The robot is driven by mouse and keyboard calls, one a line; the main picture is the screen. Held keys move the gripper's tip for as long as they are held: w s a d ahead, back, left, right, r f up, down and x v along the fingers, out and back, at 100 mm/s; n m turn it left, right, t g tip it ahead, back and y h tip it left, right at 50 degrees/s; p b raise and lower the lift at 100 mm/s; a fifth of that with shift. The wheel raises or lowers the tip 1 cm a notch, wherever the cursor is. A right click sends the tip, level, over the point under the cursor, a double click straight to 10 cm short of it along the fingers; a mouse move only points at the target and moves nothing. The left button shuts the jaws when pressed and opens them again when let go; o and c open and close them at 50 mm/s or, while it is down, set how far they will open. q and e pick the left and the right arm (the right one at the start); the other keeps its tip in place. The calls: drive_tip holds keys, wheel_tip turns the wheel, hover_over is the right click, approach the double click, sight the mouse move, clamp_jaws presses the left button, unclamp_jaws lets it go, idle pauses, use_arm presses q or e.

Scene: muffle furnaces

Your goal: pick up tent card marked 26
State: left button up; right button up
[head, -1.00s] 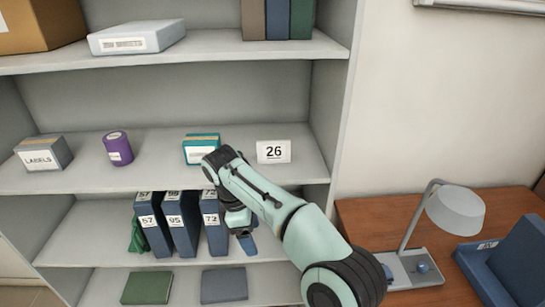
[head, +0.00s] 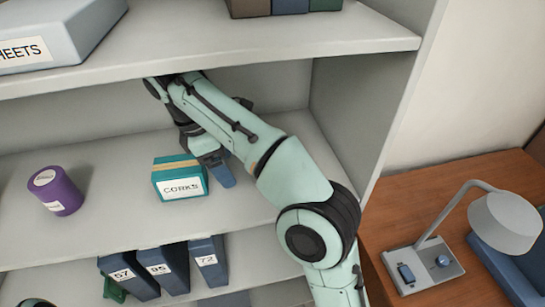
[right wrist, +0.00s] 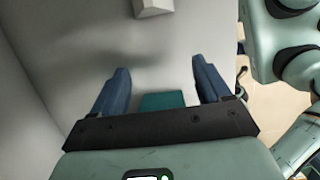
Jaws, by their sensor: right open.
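My right gripper (head: 220,172) is over the middle shelf in the head view, behind and right of the teal CORKS box. In the right wrist view its two blue fingers (right wrist: 161,85) are spread apart with nothing gripped. The tent card marked 26 does not show in the head view, where my arm covers part of the shelf. A small pale block-like thing (right wrist: 152,8) at the top edge of the right wrist view may be the card. Its number cannot be read, and it is apart from the fingers.
The teal CORKS box (head: 180,179) stands close to my right gripper; its top (right wrist: 162,100) shows between the fingers in the wrist view. A purple can (head: 56,191) is farther left. The upper shelf (head: 230,50) overhangs my arm. A desk lamp (head: 503,222) stands right.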

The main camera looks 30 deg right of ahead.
drive_tip(key=d, duration=0.2)
drive_tip(key=s+d, duration=0.1)
drive_tip(key=d, duration=0.2)
drive_tip(key=s+d, duration=0.1)
drive_tip(key=d, duration=0.2)
drive_tip(key=shift+s, duration=0.1)
drive_tip(key=shift+s+d+r, duration=0.1)
drive_tip(key=shift+s+d, duration=0.05)
drive_tip(key=shift+d, duration=0.45)
drive_tip(key=shift+s+d, duration=0.1)
drive_tip(key=shift+d, duration=0.5)
drive_tip(key=shift+s+d+f, duration=0.2)
drive_tip(key=shift+d+f, duration=0.5)
drive_tip(key=shift+f, duration=0.8)
drive_tip(key=shift+f, duration=0.25)
drive_tip(key=c, duration=1.1)
